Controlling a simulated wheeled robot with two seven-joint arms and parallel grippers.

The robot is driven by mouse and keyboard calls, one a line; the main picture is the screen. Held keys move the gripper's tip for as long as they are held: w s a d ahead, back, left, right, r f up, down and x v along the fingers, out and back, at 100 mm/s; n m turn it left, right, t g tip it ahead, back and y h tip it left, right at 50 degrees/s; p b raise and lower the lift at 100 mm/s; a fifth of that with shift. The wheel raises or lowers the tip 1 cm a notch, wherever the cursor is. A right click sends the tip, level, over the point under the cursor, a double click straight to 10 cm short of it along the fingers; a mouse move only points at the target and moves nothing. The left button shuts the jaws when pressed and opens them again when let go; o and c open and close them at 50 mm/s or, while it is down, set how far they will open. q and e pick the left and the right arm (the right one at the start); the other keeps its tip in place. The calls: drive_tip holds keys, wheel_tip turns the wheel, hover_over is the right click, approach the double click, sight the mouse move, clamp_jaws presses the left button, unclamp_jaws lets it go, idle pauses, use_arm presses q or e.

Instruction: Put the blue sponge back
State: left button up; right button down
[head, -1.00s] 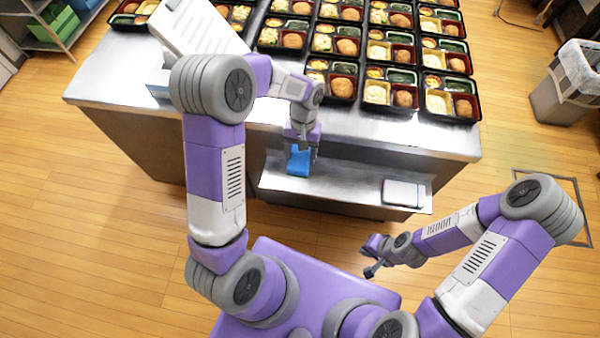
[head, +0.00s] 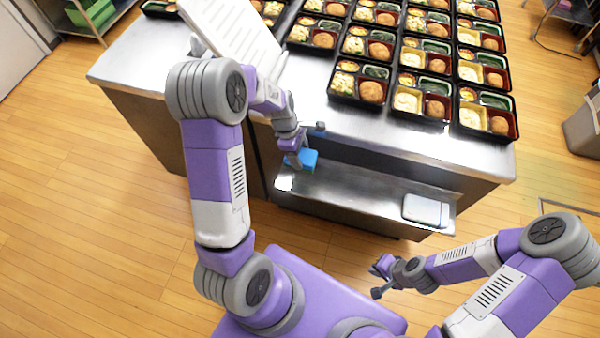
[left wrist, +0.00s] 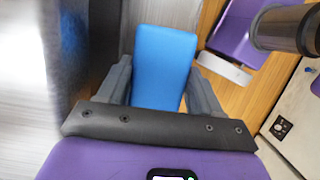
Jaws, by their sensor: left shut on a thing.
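The blue sponge (head: 307,158) is in my left gripper (head: 300,160), at the left end of the low metal shelf (head: 345,197) on the counter's front. In the left wrist view, the sponge (left wrist: 163,65) sits between the two grey fingers of the left gripper (left wrist: 160,85), which are shut on its sides. In the head view the sponge is partly hidden by the gripper. I cannot tell whether it touches the shelf. My right gripper (head: 378,281) is low in front of the shelf, its fingers apart and empty.
A white-and-grey flat item (head: 427,210) lies at the shelf's right end. Rows of filled bento trays (head: 425,97) cover the counter's back and right. A white slotted panel (head: 235,37) stands at its left. The shelf's middle is clear.

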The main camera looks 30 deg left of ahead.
use_arm(q)
wheel_tip(320, 180, down, 10)
drive_tip(key=b, duration=0.2)
drive_tip(key=shift+f+b, duration=0.2)
drive_tip(key=shift+b, duration=0.2)
drive_tip(key=shift+f, duration=0.15)
drive_tip(key=o, duration=1.2)
